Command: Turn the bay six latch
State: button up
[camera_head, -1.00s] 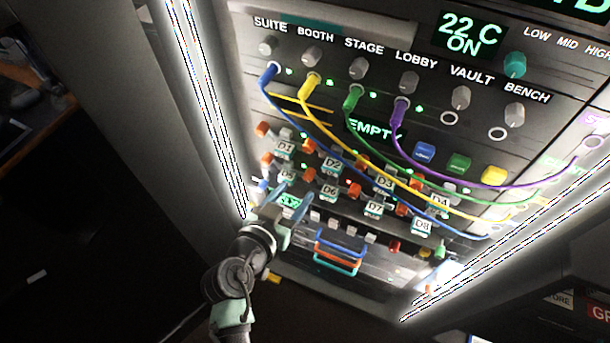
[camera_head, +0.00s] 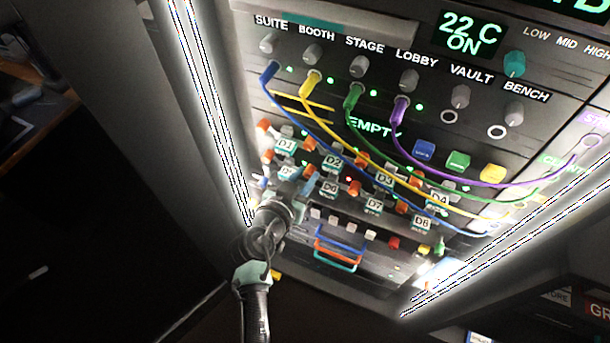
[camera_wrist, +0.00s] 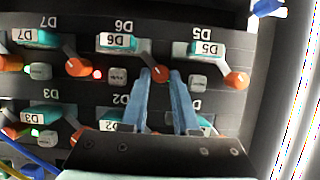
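The bay six latch (camera_wrist: 160,72) is an orange knob on a short grey arm below the teal D6 label (camera_wrist: 118,41), which appears inverted in the wrist view. My gripper (camera_wrist: 162,76) has its two blue fingertips on either side of this knob, and the gap looks about as narrow as the knob. The fingers seem shut on it, partly hiding its sides. In the head view, my gripper (camera_head: 307,188) reaches the panel just left of the D6 label (camera_head: 330,187). My wrist and fingers hide part of that row there.
Neighbouring latches D5 (camera_wrist: 236,80) and D7 (camera_wrist: 78,66) flank it. A red light (camera_wrist: 97,73) and grey button (camera_wrist: 117,77) sit beside D6. The D2 label (camera_wrist: 118,124) is partly hidden by my gripper. Patch cables (camera_head: 400,185) hang across the panel to the right.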

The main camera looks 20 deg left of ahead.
grip_shut()
jog(key=shift+f+n+h+b, duration=0.15)
jog(key=shift+n+h+b, duration=0.15)
jog(key=shift+b, duration=0.15)
jog(key=shift+a+f+n+h+b, duration=0.15)
jog(key=shift+n+h+b, duration=0.35)
jog(key=shift+b, duration=0.5)
jog(key=n+h+b, duration=0.2)
jog(key=n+b, duration=0.1)
jog(key=shift+a, duration=0.25)
jog(key=n+b, duration=0.1)
jog(key=n+h+b, duration=0.1)
jog(key=n, duration=0.1)
jog(key=n+t+h+b, duration=0.1)
jog(key=b, duration=0.1)
jog(key=shift+a+f, duration=0.1)
jog(key=shift+f, duration=0.15)
jog(key=n+b, duration=0.1)
jog(key=n, duration=0.1)
jog(key=n+t+h+b, duration=0.1)
jog(key=n, duration=0.1)
jog(key=shift+f+n+t, duration=0.15)
jog(key=shift+n+t, duration=0.15)
